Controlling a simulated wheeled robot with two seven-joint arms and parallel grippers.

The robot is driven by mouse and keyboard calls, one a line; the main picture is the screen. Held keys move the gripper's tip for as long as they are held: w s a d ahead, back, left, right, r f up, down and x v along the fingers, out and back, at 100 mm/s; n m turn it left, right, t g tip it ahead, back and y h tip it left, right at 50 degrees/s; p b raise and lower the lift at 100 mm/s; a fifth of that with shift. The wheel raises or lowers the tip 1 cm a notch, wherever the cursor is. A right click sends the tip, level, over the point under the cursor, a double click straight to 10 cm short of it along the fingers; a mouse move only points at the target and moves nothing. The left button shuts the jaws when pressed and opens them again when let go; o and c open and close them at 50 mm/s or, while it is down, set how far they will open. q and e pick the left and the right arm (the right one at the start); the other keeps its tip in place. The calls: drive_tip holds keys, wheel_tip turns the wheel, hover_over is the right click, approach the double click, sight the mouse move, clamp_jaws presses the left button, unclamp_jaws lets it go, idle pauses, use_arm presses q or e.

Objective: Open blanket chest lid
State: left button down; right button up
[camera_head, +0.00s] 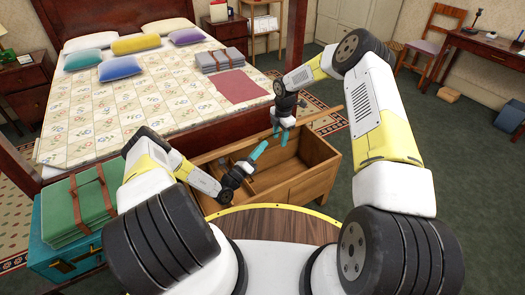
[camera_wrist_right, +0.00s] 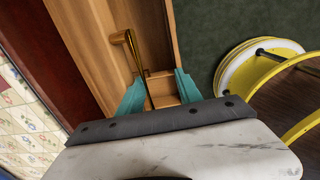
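The wooden blanket chest (camera_head: 313,182) stands at the foot of the bed, its interior exposed from above. Its lid (camera_head: 325,117) looks raised, seen nearly edge-on along the bed side. My right gripper (camera_head: 280,133) points down over the chest opening. In the right wrist view the teal fingers of the right gripper (camera_wrist_right: 158,92) are apart. A brass bar (camera_wrist_right: 128,55) shows between and beyond them; I cannot tell whether they touch it. My left gripper (camera_head: 256,152) reaches over the chest's left part, its teal fingertips seen from the side, their gap unclear.
The bed (camera_head: 130,105) is just behind the chest, with folded grey blankets (camera_head: 220,60) on it. A teal box (camera_head: 62,262) bearing green folded cloths (camera_head: 75,210) stands at the left. The carpet (camera_head: 400,125) is open to the right. A stool or chair (camera_head: 430,45) is farther off.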

drive_tip(key=shift+d, duration=0.25)
